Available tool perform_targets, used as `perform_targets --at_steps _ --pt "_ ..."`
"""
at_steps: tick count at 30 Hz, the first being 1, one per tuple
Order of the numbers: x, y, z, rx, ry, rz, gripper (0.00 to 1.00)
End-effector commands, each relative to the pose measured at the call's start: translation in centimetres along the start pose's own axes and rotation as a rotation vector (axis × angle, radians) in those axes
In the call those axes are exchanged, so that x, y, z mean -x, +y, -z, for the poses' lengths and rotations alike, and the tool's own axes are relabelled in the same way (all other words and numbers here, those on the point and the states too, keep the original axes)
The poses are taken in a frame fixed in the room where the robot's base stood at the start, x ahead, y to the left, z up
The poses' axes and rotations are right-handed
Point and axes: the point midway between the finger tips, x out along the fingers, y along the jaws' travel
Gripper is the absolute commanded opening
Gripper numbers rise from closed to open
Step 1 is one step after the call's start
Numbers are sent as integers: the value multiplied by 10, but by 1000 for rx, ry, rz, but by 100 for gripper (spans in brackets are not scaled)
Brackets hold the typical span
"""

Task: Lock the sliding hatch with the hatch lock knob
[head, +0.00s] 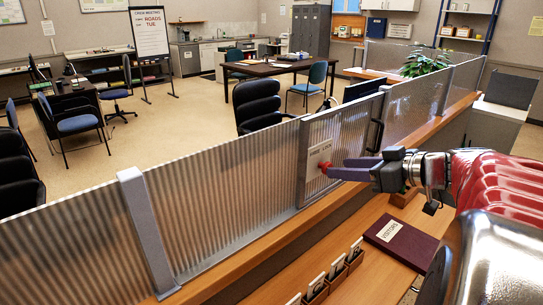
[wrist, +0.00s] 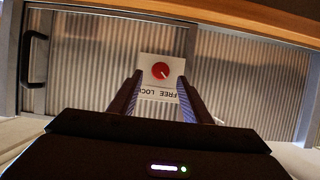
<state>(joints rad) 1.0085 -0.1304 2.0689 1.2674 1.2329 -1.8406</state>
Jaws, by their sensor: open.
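The red round hatch lock knob (head: 325,167) sits on a white plate (head: 319,153) on the corrugated, metal-framed sliding hatch (head: 345,128). In the wrist view the knob (wrist: 161,70) carries a thin pale mark, and the plate (wrist: 150,88) bears the words FREE and LOCK, partly covered by a finger. My gripper (head: 343,169) points at the knob from the right, its tips very near it. In the wrist view my gripper (wrist: 159,77) is open, with the knob between and beyond the fingertips. I cannot tell whether they touch it.
A black handle (wrist: 34,58) is at the left in the wrist view. A wooden counter (head: 360,205) below the corrugated screen (head: 230,183) holds a dark VISITORS book (head: 400,240) and card holders (head: 335,275). A plant (head: 425,62) stands behind the screen.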

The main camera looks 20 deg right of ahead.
Motion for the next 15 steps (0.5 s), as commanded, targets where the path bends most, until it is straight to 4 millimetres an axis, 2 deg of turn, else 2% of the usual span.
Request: perform_targets --at_steps 3,9,15 --pt "-16 -1 0 0 -1 4 44" --pt "-36 -1 0 0 0 2 44" --pt "-42 -1 0 1 -1 1 44"
